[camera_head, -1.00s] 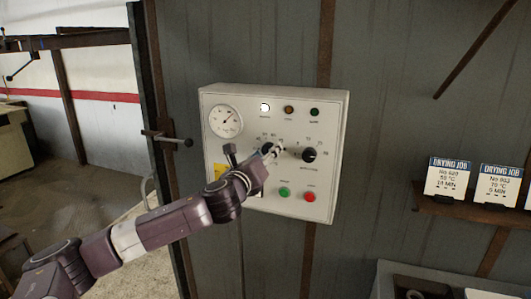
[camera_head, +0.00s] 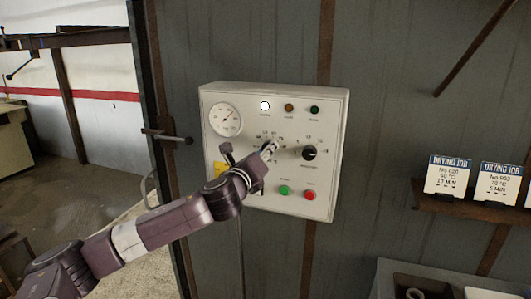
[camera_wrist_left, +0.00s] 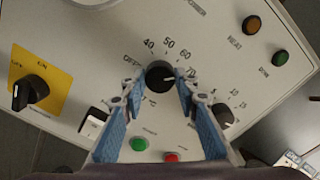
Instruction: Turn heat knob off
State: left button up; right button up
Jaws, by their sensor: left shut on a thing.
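The heat knob (camera_wrist_left: 160,76) is a round black knob with a white pointer mark, and a scale with OFF at the left and 40, 50, 60 above it. Its pointer faces right, away from OFF. My left gripper (camera_wrist_left: 159,90) has its blue-padded fingers on either side of the knob, shut on it. In the head view, my left gripper (camera_head: 271,147) reaches the white control panel (camera_head: 325,185) from the lower left and mostly hides this knob. My right gripper is not in view.
A second black knob (camera_head: 309,153) sits right of the gripper. Green (camera_head: 284,190) and red (camera_head: 310,195) buttons are below. A switch on a yellow plate (camera_wrist_left: 50,75) is at the left. One indicator lamp (camera_head: 265,105) glows white. A shelf with cards (camera_head: 447,174) stands at right.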

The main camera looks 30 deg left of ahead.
pick_arm(q)
jog(key=n, duration=2.8)
jog(key=shift+n, duration=0.3)
dwell(0.3)
jog(key=o, duration=1.1)
jog(key=shift+o, duration=0.2)
jog(key=v, duration=1.2)
